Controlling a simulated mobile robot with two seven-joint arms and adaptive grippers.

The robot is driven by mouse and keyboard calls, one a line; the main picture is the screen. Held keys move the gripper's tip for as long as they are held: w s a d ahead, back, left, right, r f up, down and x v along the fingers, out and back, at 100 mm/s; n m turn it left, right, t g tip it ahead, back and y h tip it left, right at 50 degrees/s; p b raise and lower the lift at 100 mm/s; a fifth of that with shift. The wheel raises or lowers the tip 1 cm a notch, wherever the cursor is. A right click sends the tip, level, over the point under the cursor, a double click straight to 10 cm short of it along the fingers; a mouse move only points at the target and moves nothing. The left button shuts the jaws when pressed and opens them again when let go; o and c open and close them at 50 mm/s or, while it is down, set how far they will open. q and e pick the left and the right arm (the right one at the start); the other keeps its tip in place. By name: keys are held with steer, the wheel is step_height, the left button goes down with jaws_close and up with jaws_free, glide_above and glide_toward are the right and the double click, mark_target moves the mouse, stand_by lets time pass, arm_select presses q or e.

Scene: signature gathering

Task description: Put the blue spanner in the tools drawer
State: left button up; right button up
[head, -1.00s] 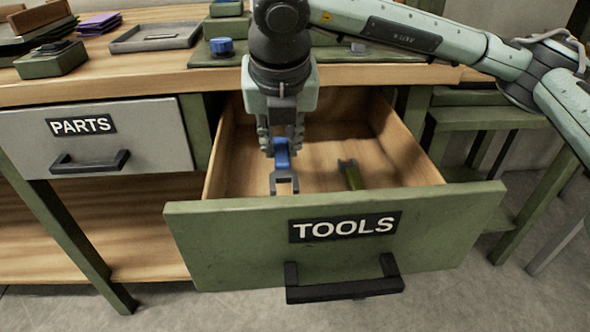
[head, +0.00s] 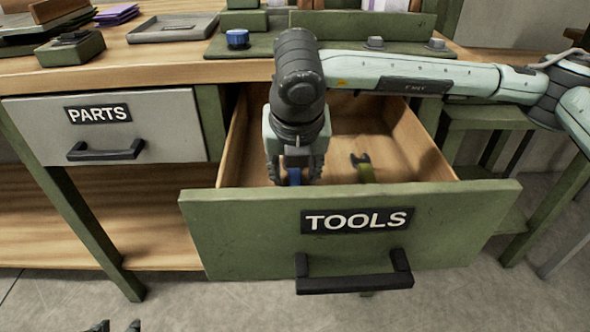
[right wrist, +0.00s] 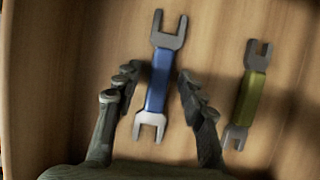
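The blue spanner (right wrist: 160,85) lies on the wooden floor of the open tools drawer (head: 345,234), its grey jaws showing in the right wrist view. In the head view only a bit of its blue handle (head: 294,176) shows below my gripper. My right gripper (right wrist: 157,77) is inside the drawer with its fingers apart, one on each side of the spanner, with gaps visible. It also shows from above in the head view (head: 295,178). My left gripper (head: 117,327) shows only as two separated fingertips at the bottom left edge, empty.
A green spanner (right wrist: 248,96) lies in the drawer to the right of the blue one. The parts drawer (head: 172,120) is shut at the left. The bench top (head: 150,62) holds a grey tray (head: 173,28), a green box (head: 70,48) and a blue knob (head: 237,38).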

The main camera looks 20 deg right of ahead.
steer(key=shift+r, duration=0.1)
arm_select(q)
steer(key=shift+s+a+f, duration=0.2)
steer(key=shift+s+a, duration=0.1)
steer(key=shift+a, duration=0.1)
arm_select(e)
steer(key=v, duration=1.2)
arm_select(q)
steer(key=shift+d, duration=0.1)
arm_select(e)
steer(key=shift+a, duration=0.1)
steer(key=shift+c, duration=0.5)
